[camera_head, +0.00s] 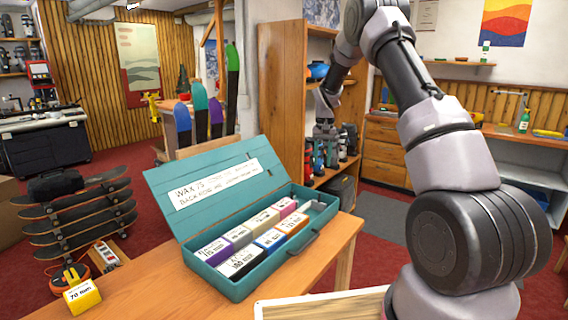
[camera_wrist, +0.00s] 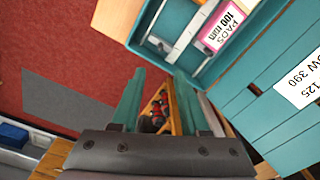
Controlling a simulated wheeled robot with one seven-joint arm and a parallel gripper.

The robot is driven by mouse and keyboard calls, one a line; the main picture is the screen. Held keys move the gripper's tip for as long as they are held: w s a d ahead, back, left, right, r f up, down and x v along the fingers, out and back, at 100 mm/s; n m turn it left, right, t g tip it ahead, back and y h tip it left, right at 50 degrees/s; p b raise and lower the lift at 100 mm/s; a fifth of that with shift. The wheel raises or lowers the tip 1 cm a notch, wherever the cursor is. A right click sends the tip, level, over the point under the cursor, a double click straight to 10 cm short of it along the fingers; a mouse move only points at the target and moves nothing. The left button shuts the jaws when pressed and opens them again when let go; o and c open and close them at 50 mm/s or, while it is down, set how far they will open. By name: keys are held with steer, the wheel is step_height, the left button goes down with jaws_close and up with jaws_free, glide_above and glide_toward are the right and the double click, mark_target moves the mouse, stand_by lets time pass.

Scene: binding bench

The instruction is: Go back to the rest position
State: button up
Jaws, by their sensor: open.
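My gripper (camera_head: 325,136) is raised above and behind the right end of the teal box, apart from it. It is open and empty; in the wrist view its two fingers (camera_wrist: 157,100) stand apart with nothing between them. The teal box (camera_head: 236,286) stands on the wooden bench with its labelled lid (camera_head: 207,184) tilted back open. The pink block also shows in the wrist view (camera_wrist: 221,27). The box's right end has empty space.
A yellow block marked 70 mm (camera_head: 83,296) lies at the bench's (camera_head: 190,300) left front, next to an orange and black item (camera_head: 70,276). A wooden shelf unit (camera_head: 280,100) stands behind my gripper. A pale wood-edged tray (camera_head: 320,306) is at the front.

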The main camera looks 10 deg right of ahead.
steer(key=s+a+r+t+y, duration=0.1)
steer(key=s+r+t, duration=0.1)
steer(key=s+r, duration=0.85)
steer(key=s+r+t, duration=0.1)
steer(key=s+r, duration=0.7)
steer(key=r, duration=0.6)
steer(key=s+r+t, duration=0.1)
steer(key=s+t, duration=0.1)
steer(key=s, duration=0.9)
steer(key=s+a+r+t, duration=0.1)
steer(key=s, duration=1)
steer(key=shift+s+r+m+t+y, duration=0.3)
steer(key=shift+s+t+y, duration=0.1)
steer(key=shift+w+a, duration=0.1)
steer(key=shift+a, duration=0.05)
